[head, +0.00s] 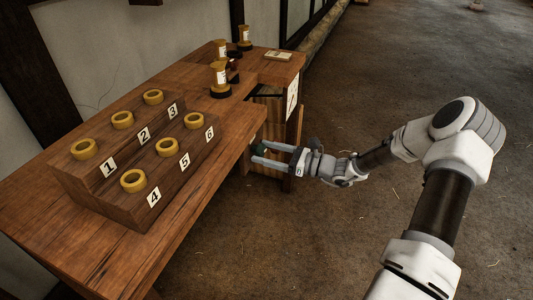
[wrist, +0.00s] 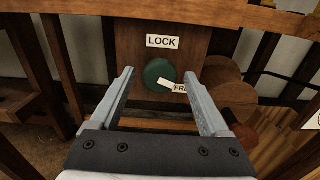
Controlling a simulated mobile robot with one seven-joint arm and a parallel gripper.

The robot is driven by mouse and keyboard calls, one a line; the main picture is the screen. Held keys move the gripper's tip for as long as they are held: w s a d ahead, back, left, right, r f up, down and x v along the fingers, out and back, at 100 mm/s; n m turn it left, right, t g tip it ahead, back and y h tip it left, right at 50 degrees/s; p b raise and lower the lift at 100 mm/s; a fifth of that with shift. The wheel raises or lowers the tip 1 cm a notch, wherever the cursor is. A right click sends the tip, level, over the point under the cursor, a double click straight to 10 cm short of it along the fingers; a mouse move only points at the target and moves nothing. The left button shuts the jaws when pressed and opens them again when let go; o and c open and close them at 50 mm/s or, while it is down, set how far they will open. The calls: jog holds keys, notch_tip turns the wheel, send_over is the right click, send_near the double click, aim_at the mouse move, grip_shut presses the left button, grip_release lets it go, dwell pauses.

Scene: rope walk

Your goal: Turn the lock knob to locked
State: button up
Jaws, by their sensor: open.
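The lock knob (wrist: 158,73) is a round dark green disc on a wooden panel (wrist: 190,42) in the wrist view. A white LOCK label (wrist: 163,41) sits above it. A FREE label (wrist: 181,88), partly hidden, is at its lower right. The knob's pale pointer (wrist: 164,84) angles down and right toward that label. My gripper (wrist: 168,75) is open, its fingers on either side of the knob in the picture; I cannot tell whether they touch it. In the head view, my gripper (head: 256,153) is beside the bench's right side, below its top.
The wooden bench (head: 235,125) carries a stepped rack (head: 108,188) with several yellow rings in numbered places. Small yellow-topped items (head: 219,76) and a pale card (head: 279,55) are at the back. A red ball-like end (wrist: 247,136) is right of the knob. Floor at right is clear.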

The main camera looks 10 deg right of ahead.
grip_shut()
dwell(0.3)
jog(key=shift+n, duration=0.3)
jog(key=n, duration=0.5)
jog(key=n+b, duration=0.1)
jog(key=n, duration=0.5)
jog(key=n+b, duration=0.2)
jog(key=n, duration=0.3)
jog(key=shift+w+d+f+b, duration=0.1)
jog(key=shift+b, duration=0.3)
jog(key=n+b, duration=0.2)
jog(key=n, duration=0.3)
jog(key=shift+r+n, duration=0.2)
jog(key=shift+n, duration=0.1)
